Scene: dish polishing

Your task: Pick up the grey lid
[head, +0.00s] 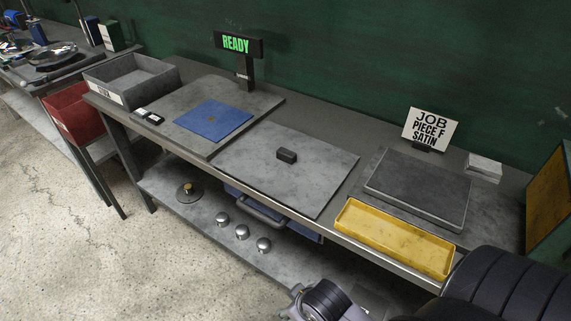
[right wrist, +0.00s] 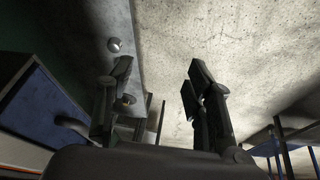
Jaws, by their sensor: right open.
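The grey lid (head: 318,177) is a flat, square panel with a small dark block handle (head: 287,155) on top. It lies flat in the middle of the bench in the head view. My right gripper (right wrist: 158,72) is open and empty in the right wrist view, its two dark fingers apart. It is low, by the under-shelf, and not touching the lid. In the head view part of my right arm shows at the bottom right; its fingertips cannot be made out there. My left gripper is not in view.
A blue cloth (head: 213,119) lies on a grey board left of the lid. A dark slab (head: 418,186) and yellow tray (head: 394,239) are at its right. The lower shelf (head: 175,208) holds several metal pieces and a blue bin (head: 302,229). The READY sign (head: 237,45) stands behind.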

